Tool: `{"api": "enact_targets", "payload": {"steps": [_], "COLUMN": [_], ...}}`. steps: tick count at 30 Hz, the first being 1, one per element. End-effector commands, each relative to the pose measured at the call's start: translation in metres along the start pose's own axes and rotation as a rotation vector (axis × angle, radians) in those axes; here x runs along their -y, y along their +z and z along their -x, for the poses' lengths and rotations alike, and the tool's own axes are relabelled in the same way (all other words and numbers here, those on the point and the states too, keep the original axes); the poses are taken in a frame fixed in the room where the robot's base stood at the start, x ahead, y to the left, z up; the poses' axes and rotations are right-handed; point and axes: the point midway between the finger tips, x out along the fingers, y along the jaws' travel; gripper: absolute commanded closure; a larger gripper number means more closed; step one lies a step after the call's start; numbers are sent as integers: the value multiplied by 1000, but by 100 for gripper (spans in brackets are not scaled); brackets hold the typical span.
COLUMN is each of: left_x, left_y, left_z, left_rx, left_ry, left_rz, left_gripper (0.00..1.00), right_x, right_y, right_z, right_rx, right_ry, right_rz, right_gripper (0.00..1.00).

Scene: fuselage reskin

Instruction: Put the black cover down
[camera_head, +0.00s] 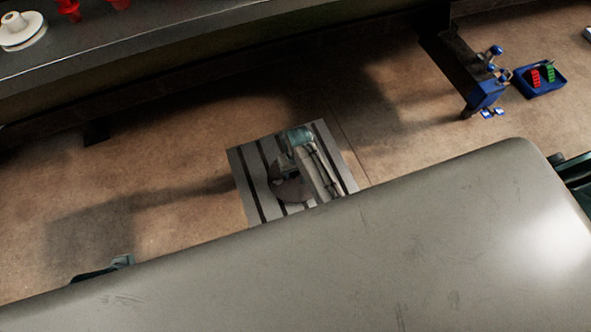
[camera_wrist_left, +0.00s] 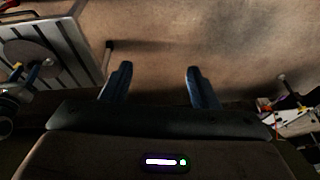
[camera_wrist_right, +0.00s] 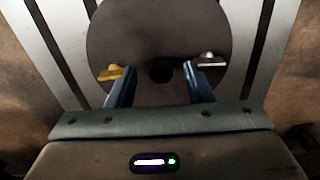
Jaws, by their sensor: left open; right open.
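A dark round disc with a central hole, which looks like the black cover (camera_wrist_right: 160,30), lies over a slotted grey plate (camera_wrist_right: 50,40) in the right wrist view. In the head view the cover (camera_head: 289,190) is partly hidden by my right arm. My right gripper (camera_wrist_right: 157,72) is open, its fingers spread over the cover near the hole, with nothing gripped. I cannot tell whether the fingers touch it. My left gripper (camera_wrist_left: 158,68) is open and empty over brown floor. The cover (camera_wrist_left: 30,55) also shows at the left wrist view's upper left.
A yellow piece (camera_wrist_right: 112,72) and a silver piece (camera_wrist_right: 208,60) sit beside the right fingers. A large grey surface (camera_head: 400,250) fills the head view's foreground. A dark bench (camera_head: 150,40) runs along the back. A blue tray (camera_head: 540,85) lies at upper right.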

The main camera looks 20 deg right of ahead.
Motion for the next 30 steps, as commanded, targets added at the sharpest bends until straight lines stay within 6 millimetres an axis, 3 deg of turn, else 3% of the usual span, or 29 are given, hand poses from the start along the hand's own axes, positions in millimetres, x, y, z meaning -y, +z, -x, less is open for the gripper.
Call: {"api": "enact_targets", "payload": {"steps": [4, 12, 18, 24, 30], "left_x": [0, 2, 2, 2, 2], "left_y": [-2, 3, 8, 11, 12], "left_z": [2, -47, -71, -82, -84], "left_rx": [-4, 43, 59, 66, 66], "left_ry": [0, 0, 1, 2, 2], "left_rz": [0, 7, 9, 11, 11], "left_gripper": [45, 45, 45, 45, 45], "right_x": [0, 0, 1, 0, 0], "right_y": [-1, -1, -1, 0, 0], "right_z": [12, 68, 103, 119, 120], "right_rx": [-2, -4, -4, 0, 0], "right_ry": [0, 0, -1, -1, 0], "right_rz": [0, 0, 0, 0, 0], "right_gripper": [53, 53, 53, 53, 53]}}
